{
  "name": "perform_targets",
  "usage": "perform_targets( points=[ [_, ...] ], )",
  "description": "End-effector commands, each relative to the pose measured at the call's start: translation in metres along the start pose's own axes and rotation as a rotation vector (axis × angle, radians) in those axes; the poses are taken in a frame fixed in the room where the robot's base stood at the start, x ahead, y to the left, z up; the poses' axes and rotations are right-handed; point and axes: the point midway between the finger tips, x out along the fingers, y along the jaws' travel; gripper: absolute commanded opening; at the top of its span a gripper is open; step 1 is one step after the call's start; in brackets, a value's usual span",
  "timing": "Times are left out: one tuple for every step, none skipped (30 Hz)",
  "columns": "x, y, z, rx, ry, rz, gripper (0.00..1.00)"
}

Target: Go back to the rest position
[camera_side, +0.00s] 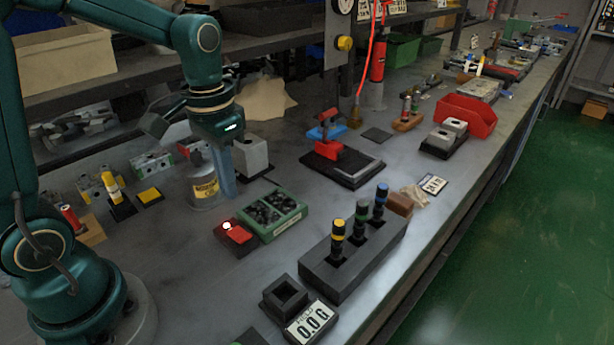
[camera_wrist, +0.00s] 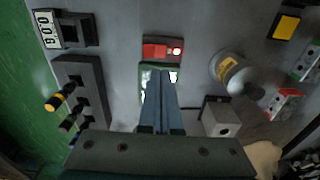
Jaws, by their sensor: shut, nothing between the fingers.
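My gripper (camera_side: 229,193) points down above the grey bench, just left of the green tray of dark parts in the side view. In the wrist view its two long fingers (camera_wrist: 161,80) lie together, with nothing seen between them. The green tray (camera_side: 289,228) is partly hidden behind the fingers in the wrist view. A red block with a lit lamp (camera_side: 238,239) sits beside the tray and also shows in the wrist view (camera_wrist: 158,51). A grey canister with a yellow label (camera_side: 203,192) stands left of the fingers in the side view.
A dark rack (camera_side: 330,274) holds several upright coloured-band plugs. A display reading 0.0 G (camera_side: 310,323) and an open square socket (camera_side: 284,295) stand in front. A grey block (camera_side: 250,158) is behind my gripper. A red clamp on a dark plate (camera_side: 352,169) stands right. Bare bench lies front left.

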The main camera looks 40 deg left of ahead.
Motion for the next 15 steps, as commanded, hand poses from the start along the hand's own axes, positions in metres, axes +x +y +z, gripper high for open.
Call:
perform_targets(
  points=[
    [-0.008,0.003,0.000,0.011,0.031,-0.006,0.00],
    [-0.013,0.004,0.001,0.018,0.049,-0.009,0.00],
    [-0.020,0.008,0.003,0.029,0.079,-0.013,0.00],
    [-0.026,0.010,0.006,0.036,0.102,-0.017,0.00],
    [-0.031,0.013,0.009,0.042,0.126,-0.020,0.00],
    [-0.038,0.017,0.014,0.049,0.161,-0.024,0.00],
    [-0.043,0.019,0.018,0.053,0.186,-0.026,0.00],
    [-0.047,0.022,0.022,0.056,0.211,-0.027,0.00],
    [-0.052,0.025,0.028,0.060,0.244,-0.029,0.00],
    [-0.055,0.028,0.033,0.061,0.268,-0.029,0.00],
    [-0.058,0.030,0.037,0.061,0.292,-0.029,0.00],
    [-0.060,0.033,0.044,0.062,0.322,-0.029,0.00],
    [-0.062,0.035,0.048,0.062,0.344,-0.028,0.00],
    [-0.063,0.037,0.052,0.060,0.365,-0.026,0.00],
    [-0.064,0.039,0.058,0.057,0.390,-0.024,0.00]
  ],
)
